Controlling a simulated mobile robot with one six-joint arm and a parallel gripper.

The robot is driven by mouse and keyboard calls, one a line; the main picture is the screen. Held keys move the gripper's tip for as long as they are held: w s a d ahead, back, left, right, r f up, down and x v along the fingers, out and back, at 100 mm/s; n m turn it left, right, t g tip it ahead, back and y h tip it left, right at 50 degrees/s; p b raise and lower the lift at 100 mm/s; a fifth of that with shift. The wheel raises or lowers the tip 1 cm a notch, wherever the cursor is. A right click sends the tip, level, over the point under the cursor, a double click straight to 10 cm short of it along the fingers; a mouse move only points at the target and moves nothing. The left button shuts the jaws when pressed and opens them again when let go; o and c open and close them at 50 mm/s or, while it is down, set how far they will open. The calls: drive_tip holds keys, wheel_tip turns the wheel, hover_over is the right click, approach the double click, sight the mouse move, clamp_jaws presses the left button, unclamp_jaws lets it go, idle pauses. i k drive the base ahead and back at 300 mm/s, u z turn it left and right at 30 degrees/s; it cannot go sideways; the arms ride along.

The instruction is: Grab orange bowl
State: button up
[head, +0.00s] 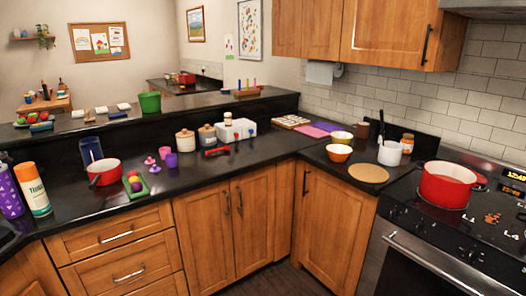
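The orange bowl (339,153) sits upright on the black counter near the corner, left of the stove. Its inside looks pale. A yellow bowl (341,137) stands just behind it, and a round tan mat (369,173) lies in front of it to the right. No part of my gripper or arm shows in the head view.
A white utensil pot (390,153) stands right of the orange bowl, with a dark brown cup (362,130) behind. A red pot (447,184) sits on the stove (470,225). Pink and purple mats (308,130) lie left of the bowls. Cabinets (338,222) front the counter.

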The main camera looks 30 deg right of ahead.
sight(339, 154)
drive_tip(key=z, duration=0.1)
drive_tip(key=i, duration=1.2)
drive_tip(key=z, duration=0.3)
